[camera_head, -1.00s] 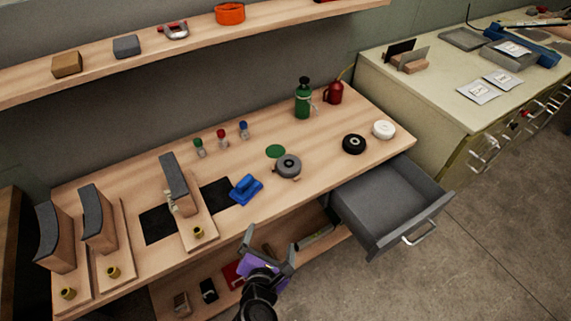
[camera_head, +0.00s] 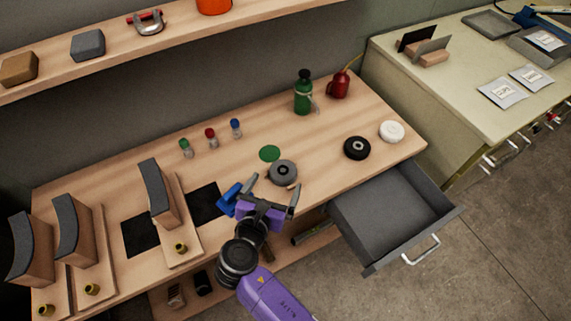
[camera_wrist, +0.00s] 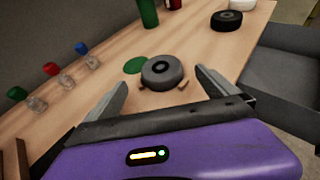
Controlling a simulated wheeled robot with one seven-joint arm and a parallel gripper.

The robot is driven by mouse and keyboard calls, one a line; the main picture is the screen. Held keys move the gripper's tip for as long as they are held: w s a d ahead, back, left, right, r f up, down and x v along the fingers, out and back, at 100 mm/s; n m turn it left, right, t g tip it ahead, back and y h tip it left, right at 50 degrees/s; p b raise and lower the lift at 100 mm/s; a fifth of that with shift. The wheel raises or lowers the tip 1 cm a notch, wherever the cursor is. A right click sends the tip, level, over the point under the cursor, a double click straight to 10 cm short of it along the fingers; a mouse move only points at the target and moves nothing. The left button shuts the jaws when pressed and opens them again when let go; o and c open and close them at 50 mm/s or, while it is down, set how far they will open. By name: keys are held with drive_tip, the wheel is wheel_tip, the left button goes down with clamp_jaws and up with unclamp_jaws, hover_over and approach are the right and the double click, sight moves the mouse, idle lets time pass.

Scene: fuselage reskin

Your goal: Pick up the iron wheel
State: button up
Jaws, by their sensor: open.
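The iron wheel, a grey disc with a dark hub (camera_head: 283,172), lies flat on the wooden bench near its front edge. It also shows in the wrist view (camera_wrist: 162,72), ahead of my fingers and roughly centred between them, with small wooden pieces at its base. My gripper (camera_head: 273,190) is open and empty, in front of the wheel, and its fingers do not visibly touch it. The fingers also show in the wrist view (camera_wrist: 165,92). A blue tool (camera_head: 230,198) is partly hidden behind my gripper.
A green disc (camera_head: 269,153) lies just behind the wheel. A black wheel (camera_head: 357,148) and a white wheel (camera_head: 391,131) lie to the right. An open grey drawer (camera_head: 391,218) juts out at front right. A green bottle (camera_head: 303,96) and red can (camera_head: 339,85) stand behind.

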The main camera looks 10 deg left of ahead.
sight(283, 170)
drive_tip(key=x, duration=0.7)
drive_tip(key=shift+w+d, duration=0.15)
drive_tip(key=shift+w, duration=0.05)
drive_tip(key=c, duration=2)
clamp_jaws()
drive_tip(key=shift+r, duration=0.1)
